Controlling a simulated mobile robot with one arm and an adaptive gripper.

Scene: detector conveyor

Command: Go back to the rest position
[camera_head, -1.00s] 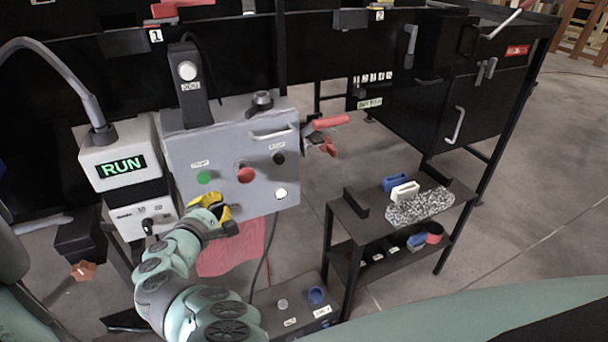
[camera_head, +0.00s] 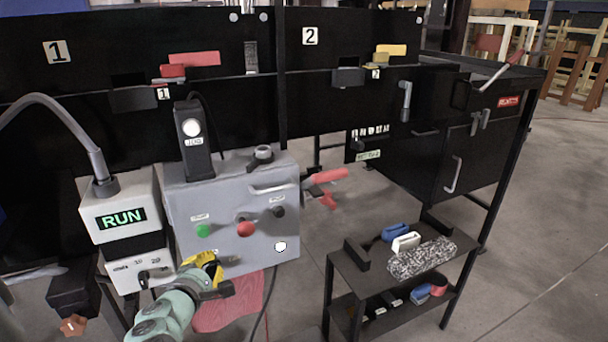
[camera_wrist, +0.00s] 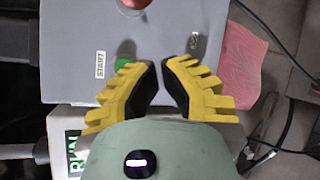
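My gripper (camera_head: 217,272) is in front of the lower edge of the grey control box (camera_head: 185,258) in the head view. In the wrist view my gripper (camera_wrist: 159,64) shows two yellow-toothed fingers with dark inner pads, spread with an empty gap between them. The grey box face (camera_wrist: 75,35) lies behind the fingers. A green button (camera_wrist: 125,50) shows beside the left finger, near the START label. No object is held.
The RUN display unit (camera_head: 120,218) stands left of the box. A red-handled lever (camera_head: 325,175) sticks out at the box's right. A black shelf cart (camera_head: 350,278) with blue and white items stands at right. Open floor (camera_head: 540,250) lies beyond it.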

